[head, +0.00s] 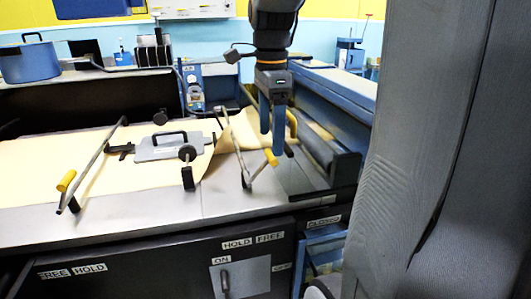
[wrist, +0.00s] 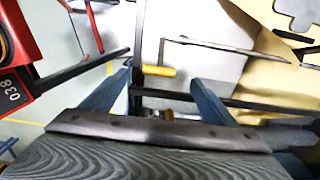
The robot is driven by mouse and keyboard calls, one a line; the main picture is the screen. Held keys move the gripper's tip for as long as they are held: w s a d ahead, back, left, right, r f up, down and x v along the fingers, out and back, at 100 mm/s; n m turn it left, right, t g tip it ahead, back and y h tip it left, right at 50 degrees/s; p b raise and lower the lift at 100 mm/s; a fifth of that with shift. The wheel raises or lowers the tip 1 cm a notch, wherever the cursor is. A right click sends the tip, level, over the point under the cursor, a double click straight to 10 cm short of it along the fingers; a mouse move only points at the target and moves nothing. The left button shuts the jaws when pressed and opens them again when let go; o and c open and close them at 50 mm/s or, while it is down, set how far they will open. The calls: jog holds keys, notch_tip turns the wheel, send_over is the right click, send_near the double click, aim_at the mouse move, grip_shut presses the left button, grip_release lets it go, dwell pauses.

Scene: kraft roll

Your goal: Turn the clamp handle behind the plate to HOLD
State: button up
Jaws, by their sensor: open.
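My gripper (head: 272,130) points down over the right end of the bench, its two blue fingers apart and nothing held. In the wrist view, a yellow grip (wrist: 160,71) on a dark bar shows between and beyond the fingertips (wrist: 164,78). In the head view, a yellow grip (head: 270,158) on a thin lever sits just below the fingers; touching cannot be told. Another yellow grip (head: 291,123) is partly hidden behind the fingers. A left lever has a yellow grip (head: 66,180). A grey plate (head: 172,147) with a black handle lies between the levers.
Kraft paper (head: 120,165) covers the bench and rises in a fold near the right lever. HOLD FREE labels (head: 253,241) are on the front, above an ON/OFF switch panel (head: 240,277). A dark roller (head: 325,150) lies at right. A large grey column fills the right side.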

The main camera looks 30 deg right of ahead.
aim_at(270, 153)
jog(key=shift+s+f+p, duration=0.1)
jog(key=shift+f+p, duration=0.55)
jog(key=shift+f, duration=2.85)
jog(key=c, duration=1.5)
